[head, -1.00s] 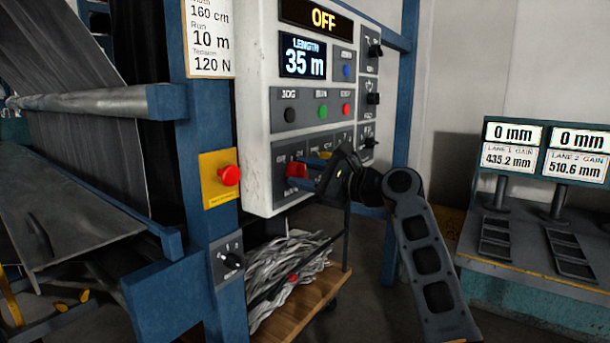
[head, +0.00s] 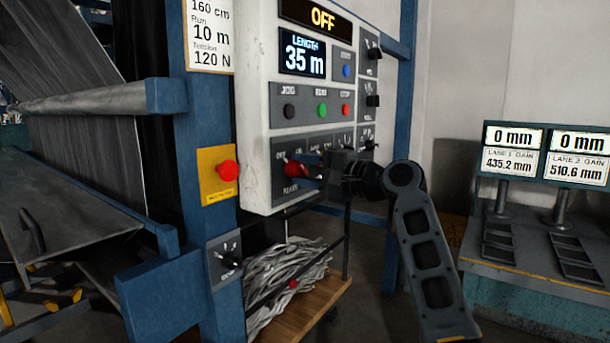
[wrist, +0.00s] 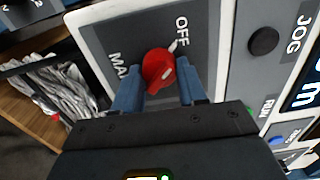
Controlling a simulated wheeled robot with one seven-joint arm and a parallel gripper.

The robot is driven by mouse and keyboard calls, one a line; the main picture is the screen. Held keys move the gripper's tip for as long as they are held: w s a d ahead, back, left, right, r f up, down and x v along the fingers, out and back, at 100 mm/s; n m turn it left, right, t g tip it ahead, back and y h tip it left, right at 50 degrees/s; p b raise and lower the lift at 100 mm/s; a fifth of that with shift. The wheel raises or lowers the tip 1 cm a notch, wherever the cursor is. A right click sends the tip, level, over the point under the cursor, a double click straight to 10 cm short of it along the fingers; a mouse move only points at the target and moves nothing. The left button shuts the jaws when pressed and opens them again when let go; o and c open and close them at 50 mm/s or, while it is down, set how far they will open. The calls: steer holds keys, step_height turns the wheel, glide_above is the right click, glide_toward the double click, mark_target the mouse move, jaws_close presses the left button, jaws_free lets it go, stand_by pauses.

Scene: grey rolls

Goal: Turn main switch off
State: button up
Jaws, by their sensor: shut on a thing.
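The red main switch knob (head: 295,169) sits on the dark lower-left panel of the white control cabinet. In the wrist view the knob (wrist: 159,69) lies between the two blue fingers of my gripper (wrist: 158,82), which is shut on it. The knob's white pointer mark aims at the word OFF (wrist: 181,30). Part of the label on the other side is covered by a finger. In the head view my gripper (head: 312,168) reaches the knob from the right. The display (head: 322,17) at the top of the cabinet reads OFF.
Black, green and red buttons (head: 322,110) sit above the knob. A red stop button (head: 228,170) on a yellow plate is on the blue post at left. A wooden cart (head: 318,300) with grey scraps stands below. A bench with screens (head: 512,150) is at right.

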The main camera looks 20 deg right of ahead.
steer(key=shift+f+n, duration=0.15)
steer(key=shift+n, duration=0.15)
steer(key=o, duration=1)
steer(key=shift+o, duration=0.2)
steer(key=shift+s, duration=0.1)
steer(key=v, duration=0.7)
steer(key=shift+s+d+b, duration=0.2)
steer(key=shift+s+b, duration=0.05)
steer(key=shift+b, duration=0.2)
